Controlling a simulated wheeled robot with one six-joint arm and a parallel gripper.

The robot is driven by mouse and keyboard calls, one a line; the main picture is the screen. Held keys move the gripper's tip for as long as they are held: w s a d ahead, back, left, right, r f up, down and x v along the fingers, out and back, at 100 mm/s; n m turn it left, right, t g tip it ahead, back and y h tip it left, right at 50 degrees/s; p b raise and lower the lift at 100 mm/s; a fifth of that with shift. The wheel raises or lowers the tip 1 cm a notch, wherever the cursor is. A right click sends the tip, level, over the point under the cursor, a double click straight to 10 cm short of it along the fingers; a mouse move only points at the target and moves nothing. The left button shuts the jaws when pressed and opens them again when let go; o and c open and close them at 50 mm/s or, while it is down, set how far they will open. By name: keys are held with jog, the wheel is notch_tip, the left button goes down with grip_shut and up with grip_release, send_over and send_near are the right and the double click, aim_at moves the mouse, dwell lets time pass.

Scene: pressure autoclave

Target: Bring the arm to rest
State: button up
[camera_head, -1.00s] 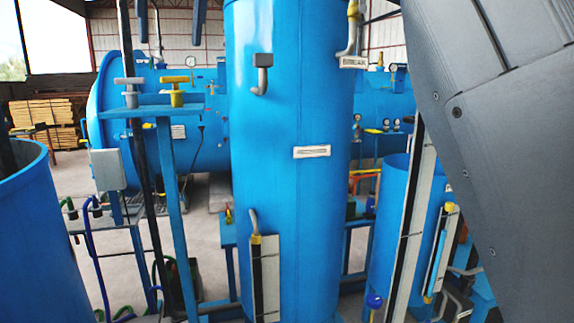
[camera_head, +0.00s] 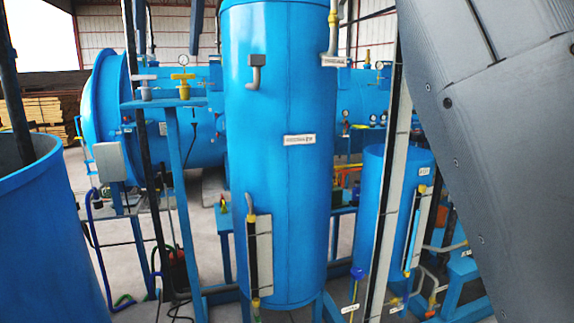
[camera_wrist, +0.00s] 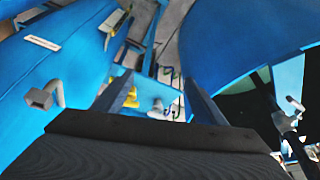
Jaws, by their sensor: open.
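My arm (camera_head: 505,140) fills the right side of the head view as a large dark grey link. In the wrist view my gripper (camera_wrist: 158,80) shows two dark fingers standing apart, with nothing held between them. Beyond the fingers are a blue frame and a yellow-handled valve (camera_wrist: 125,100). I cannot make out the gripper with certainty in the head view.
A tall blue tank (camera_head: 280,200) stands ahead, with a smaller blue tank (camera_head: 395,200) to its right. An open blue vessel (camera_head: 45,235) is close at left. A horizontal blue autoclave (camera_head: 105,115) lies behind. Pipes, stands and a grey box (camera_head: 110,162) crowd the floor.

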jog(key=w+d+f+m+h+b, duration=0.1)
jog(key=w+d+f, duration=0.35)
jog(key=f, duration=0.35)
jog(key=w+d+f+m+b, duration=0.1)
jog(key=w+d+f, duration=0.3)
jog(key=f, duration=0.5)
jog(key=s+d+f+m+h+b, duration=0.1)
jog(key=d+f+m+b, duration=0.1)
jog(key=d+f, duration=1.45)
jog(key=s+d+f+m+b, duration=0.1)
jog(key=s+d+f, duration=0.4)
jog(key=s+f, duration=0.2)
jog(key=s+d+f+m+g+b, duration=0.1)
jog(key=s+d+f, duration=0.4)
jog(key=f, duration=0.6)
jog(key=s+d+f+m+g+b, duration=0.1)
jog(key=s+d+f, duration=0.5)
jog(key=s+f, duration=0.2)
jog(key=shift+s+f+m+h, duration=0.3)
jog(key=shift+f+h, duration=0.1)
jog(key=shift+f, duration=0.05)
